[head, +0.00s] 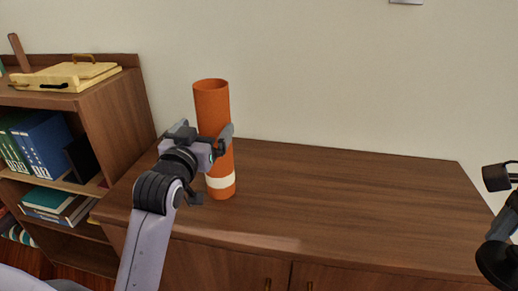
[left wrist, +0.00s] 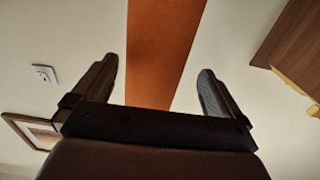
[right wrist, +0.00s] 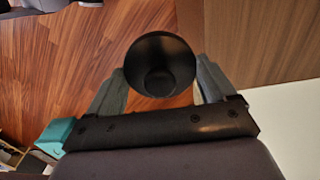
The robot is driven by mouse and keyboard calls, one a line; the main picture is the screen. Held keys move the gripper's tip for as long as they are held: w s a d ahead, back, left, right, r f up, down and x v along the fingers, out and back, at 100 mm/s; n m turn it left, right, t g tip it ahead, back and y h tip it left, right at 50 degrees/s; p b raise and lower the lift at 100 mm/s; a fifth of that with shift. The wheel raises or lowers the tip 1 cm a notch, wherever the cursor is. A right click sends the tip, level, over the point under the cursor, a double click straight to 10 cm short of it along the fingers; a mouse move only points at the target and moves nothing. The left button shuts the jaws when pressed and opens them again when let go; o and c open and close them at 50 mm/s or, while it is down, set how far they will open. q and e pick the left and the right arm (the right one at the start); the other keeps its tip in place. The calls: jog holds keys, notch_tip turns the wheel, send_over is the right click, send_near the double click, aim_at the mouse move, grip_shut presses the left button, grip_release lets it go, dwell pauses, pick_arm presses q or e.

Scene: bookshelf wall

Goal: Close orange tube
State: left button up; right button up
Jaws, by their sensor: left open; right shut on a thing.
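The orange tube (head: 213,110) stands upright on the wooden cabinet, its open top facing up and a cream band near its base. My left gripper (head: 205,133) is at the tube's middle, its fingers open on either side. In the left wrist view the orange tube (left wrist: 160,50) runs between the spread fingers, with gaps on both sides. My right gripper (right wrist: 160,78) is shut on a round black cap (right wrist: 160,55), dark and hollow-looking, held over the floor.
The wooden cabinet top (head: 350,195) is clear to the right of the tube. A bookshelf (head: 115,115) with books stands at the left, with a yellow case (head: 68,75) on top. A plain wall is behind the cabinet.

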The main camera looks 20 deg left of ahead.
pick_arm(q)
jog(key=w, duration=0.2)
jog(key=w+r, duration=0.1)
jog(key=w, duration=0.1)
jog(key=shift+w+a+r, duration=0.1)
jog(key=shift+a, duration=0.1)
jog(key=shift+w+a+p, duration=0.15)
jog(key=shift+w+p, duration=0.15)
jog(key=shift+w, duration=0.1)
jog(key=c, duration=1.4)
